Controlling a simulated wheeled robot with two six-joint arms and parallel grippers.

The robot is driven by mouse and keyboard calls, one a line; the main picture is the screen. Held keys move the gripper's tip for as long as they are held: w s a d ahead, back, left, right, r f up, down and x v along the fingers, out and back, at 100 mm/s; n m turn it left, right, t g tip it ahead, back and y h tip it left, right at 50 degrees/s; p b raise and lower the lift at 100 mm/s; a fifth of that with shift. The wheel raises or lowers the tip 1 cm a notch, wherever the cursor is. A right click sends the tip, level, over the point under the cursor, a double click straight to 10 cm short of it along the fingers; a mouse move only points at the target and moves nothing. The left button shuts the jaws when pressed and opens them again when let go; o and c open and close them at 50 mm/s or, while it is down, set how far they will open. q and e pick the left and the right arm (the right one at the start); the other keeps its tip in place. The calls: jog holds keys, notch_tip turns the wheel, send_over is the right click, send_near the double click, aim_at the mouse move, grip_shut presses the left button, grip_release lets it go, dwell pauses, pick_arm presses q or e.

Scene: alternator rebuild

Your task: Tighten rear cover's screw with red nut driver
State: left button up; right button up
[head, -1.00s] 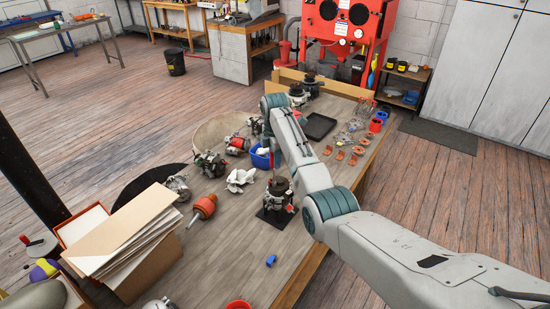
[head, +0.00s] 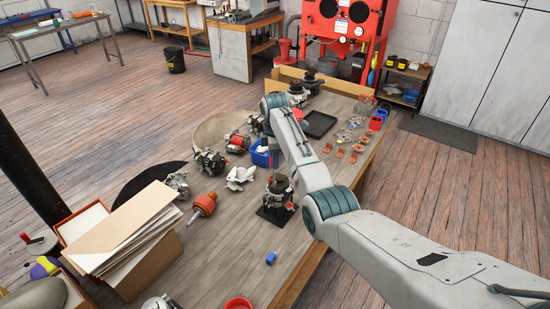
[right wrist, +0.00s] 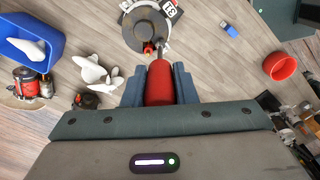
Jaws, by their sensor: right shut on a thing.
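The red nut driver (right wrist: 159,84) is between the two blue-grey fingers of my right gripper (right wrist: 159,70), which is shut on its handle. Its thin metal shaft points at the near edge of the alternator (right wrist: 146,26) in the right wrist view. I cannot tell whether the tip touches the screw. In the head view the alternator (head: 278,188) stands upright on a dark square base (head: 275,214), rear cover up, just below my right wrist. The screw is too small to make out. My left gripper is not in view.
A small blue part (head: 271,258) and a red cup (head: 238,304) are nearer. A black tray (head: 319,124) and copper-coloured parts lie behind.

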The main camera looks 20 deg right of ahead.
jog(key=m, duration=1.2)
jog(key=shift+s+a+m, duration=0.1)
jog(key=shift+m, duration=1.4)
jog(key=m, duration=0.3)
jog(key=shift+m, duration=0.4)
jog(key=m, duration=0.6)
jog(key=shift+a, duration=0.1)
jog(key=m, duration=0.6)
jog(key=shift+m, duration=1.1)
